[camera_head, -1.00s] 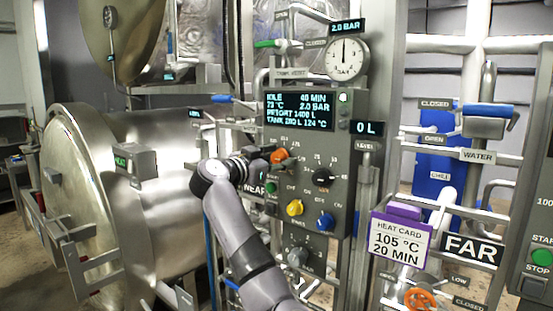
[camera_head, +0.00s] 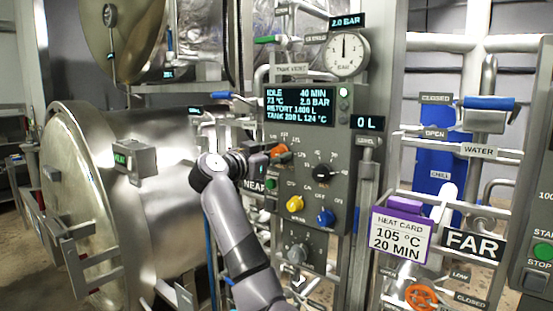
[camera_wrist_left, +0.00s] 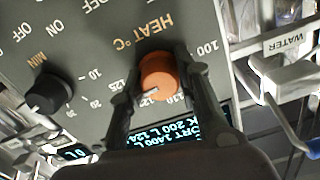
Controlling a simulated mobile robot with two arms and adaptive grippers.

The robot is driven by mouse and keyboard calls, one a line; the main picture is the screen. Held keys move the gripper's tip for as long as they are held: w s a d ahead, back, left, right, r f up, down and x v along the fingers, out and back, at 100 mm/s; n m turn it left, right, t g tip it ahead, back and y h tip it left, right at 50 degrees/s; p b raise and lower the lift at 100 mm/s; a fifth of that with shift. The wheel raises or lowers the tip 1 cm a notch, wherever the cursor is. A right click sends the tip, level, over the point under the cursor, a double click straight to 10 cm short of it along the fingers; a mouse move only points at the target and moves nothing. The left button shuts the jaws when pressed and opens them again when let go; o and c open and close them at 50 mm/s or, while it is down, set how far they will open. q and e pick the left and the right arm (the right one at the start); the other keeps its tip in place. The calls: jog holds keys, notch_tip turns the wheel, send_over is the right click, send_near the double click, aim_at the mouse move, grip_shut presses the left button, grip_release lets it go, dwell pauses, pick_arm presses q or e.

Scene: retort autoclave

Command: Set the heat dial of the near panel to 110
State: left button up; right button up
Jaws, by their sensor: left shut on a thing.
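The near panel (camera_head: 312,190) is a grey board with a lit screen (camera_head: 298,107) and several knobs. Its orange heat dial (camera_head: 281,151) shows in part behind my left gripper (camera_head: 266,158) in the head view. In the left wrist view the fingers of my left gripper (camera_wrist_left: 160,85) stand on both sides of the orange dial (camera_wrist_left: 157,74) and are shut on it. The dial's white mark points toward the printed scale near 110; its exact setting is hard to tell, as the fingers cover part of the numbers. My right gripper is not in view.
A black minutes knob (camera_head: 322,172), a yellow knob (camera_head: 295,203) and a blue knob (camera_head: 325,217) sit close by. The heat card (camera_head: 400,237) reads 105 °C, 20 min. A big steel vessel (camera_head: 150,200) stands left; pipes and valves are at right.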

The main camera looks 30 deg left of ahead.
pick_arm(q)
jog(key=shift+f+n+b, duration=0.4)
jog(key=shift+n+b, duration=0.2)
jog(key=shift+b, duration=0.2)
jog(key=shift+n+b, duration=0.35)
jog(key=shift+n, duration=0.05)
jog(key=shift+r+n, duration=0.25)
jog(key=shift+n, duration=0.65)
jog(key=n, duration=0.2)
jog(key=shift+r+n, duration=0.1)
jog(key=shift+n, duration=0.3)
jog(key=n+p, duration=0.1)
jog(key=n, duration=0.2)
jog(key=shift+n, duration=0.3)
jog(key=n+p, duration=0.1)
jog(key=n, duration=0.3)
jog(key=shift+p, duration=0.35)
jog(key=shift+n+p, duration=0.5)
jog(key=shift+n, duration=1)
